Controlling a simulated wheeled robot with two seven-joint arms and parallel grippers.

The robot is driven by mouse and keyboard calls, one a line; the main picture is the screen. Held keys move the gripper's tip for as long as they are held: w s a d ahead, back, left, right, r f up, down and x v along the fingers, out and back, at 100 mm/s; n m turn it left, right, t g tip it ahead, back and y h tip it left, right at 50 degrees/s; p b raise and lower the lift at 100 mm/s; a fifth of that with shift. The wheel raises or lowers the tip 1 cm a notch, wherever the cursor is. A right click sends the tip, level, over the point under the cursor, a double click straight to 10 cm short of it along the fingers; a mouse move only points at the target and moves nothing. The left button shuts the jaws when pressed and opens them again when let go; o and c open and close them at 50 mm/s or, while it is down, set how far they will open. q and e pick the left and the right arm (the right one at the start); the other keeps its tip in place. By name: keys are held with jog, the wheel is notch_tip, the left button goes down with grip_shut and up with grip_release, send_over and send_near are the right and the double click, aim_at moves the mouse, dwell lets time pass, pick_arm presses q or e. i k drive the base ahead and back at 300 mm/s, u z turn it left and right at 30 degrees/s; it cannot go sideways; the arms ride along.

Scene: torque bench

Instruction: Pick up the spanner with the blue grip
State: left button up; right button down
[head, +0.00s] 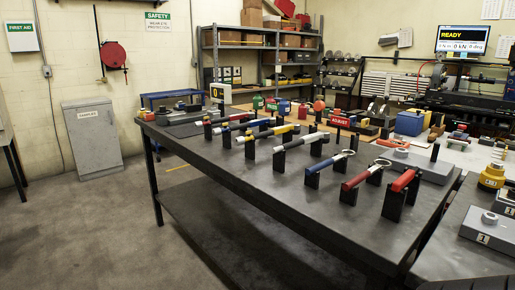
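A spanner with a blue grip (320,166) lies across black upright stands on the dark bench, near the middle of the head view. Its silver ring end points to the upper right. Another tool with a blue handle (235,127) rests farther back on the same bench, partly behind a yellow-handled one. Neither of my grippers shows in the head view, so nothing is seen touching the spanners.
The dark bench (225,165) holds a row of tools on stands. A red-grip spanner (358,180) and a red-handled tool (404,180) stand to the right of the nearer blue one. A yellow-handled tool (270,131) is behind. Open floor (110,215) lies at left.

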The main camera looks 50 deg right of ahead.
aim_at(319, 166)
jog(key=i, duration=1.4)
jog(key=z, duration=2.9)
